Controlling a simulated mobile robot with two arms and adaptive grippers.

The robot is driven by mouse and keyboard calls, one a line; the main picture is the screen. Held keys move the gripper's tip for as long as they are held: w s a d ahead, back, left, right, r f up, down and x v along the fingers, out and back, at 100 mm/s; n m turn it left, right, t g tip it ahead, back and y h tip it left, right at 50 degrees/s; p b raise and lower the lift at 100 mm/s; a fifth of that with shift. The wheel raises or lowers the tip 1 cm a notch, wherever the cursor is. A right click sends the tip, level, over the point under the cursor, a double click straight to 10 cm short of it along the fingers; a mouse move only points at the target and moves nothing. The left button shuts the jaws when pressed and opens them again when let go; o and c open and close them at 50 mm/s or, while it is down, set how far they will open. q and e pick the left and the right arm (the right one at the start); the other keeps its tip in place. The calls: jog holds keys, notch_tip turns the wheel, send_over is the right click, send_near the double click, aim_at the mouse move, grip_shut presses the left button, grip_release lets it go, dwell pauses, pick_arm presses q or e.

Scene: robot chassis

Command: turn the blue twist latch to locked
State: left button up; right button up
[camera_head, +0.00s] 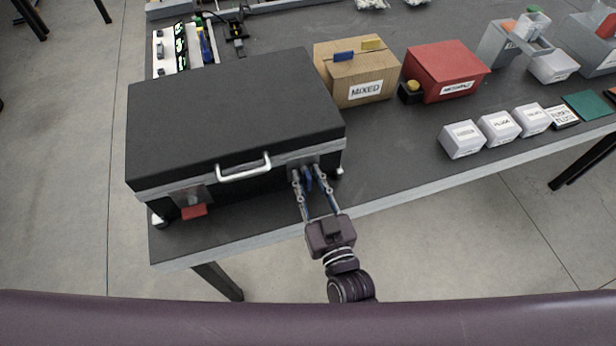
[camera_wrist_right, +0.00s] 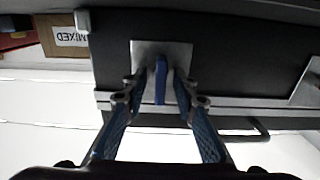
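The black case (camera_head: 230,110) lies on the dark table with its lid closed. The blue twist latch (camera_head: 308,184) is on a metal plate at the right of the case's front. In the right wrist view the blue latch (camera_wrist_right: 160,82) stands upright in the picture, in front of its plate (camera_wrist_right: 184,50). My right gripper (camera_head: 308,173) reaches in from the front, its two fingers on either side of the latch. A narrow gap shows beside the latch in the wrist view, so the fingers look open around it. My left gripper is out of view.
A silver handle (camera_head: 244,169) sits left of the blue latch, and a red latch (camera_head: 194,211) farther left. A cardboard MIXED box (camera_head: 357,78) and a red box (camera_head: 445,70) stand behind at right. Bare tabletop (camera_head: 385,150) lies right of the case.

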jog(key=shift+c, duration=0.4)
grip_shut()
jog(key=shift+m, duration=0.4)
jog(key=m+p, duration=0.1)
jog(key=m, duration=0.2)
jog(key=shift+d, duration=0.1)
jog(key=m, duration=0.3)
jog(key=shift+f+m+p, duration=0.1)
jog(key=shift+m+p, duration=0.2)
jog(key=shift+m, duration=0.1)
jog(key=m, duration=0.4)
jog(key=shift+w+d+f+m, duration=0.1)
jog(key=shift+d+m, duration=0.05)
jog(key=shift+m, duration=0.15)
jog(key=m+b, duration=0.1)
jog(key=m, duration=0.4)
jog(key=shift+f+m, duration=0.15)
jog(key=shift+m, duration=0.15)
jog(key=shift+b, duration=0.3)
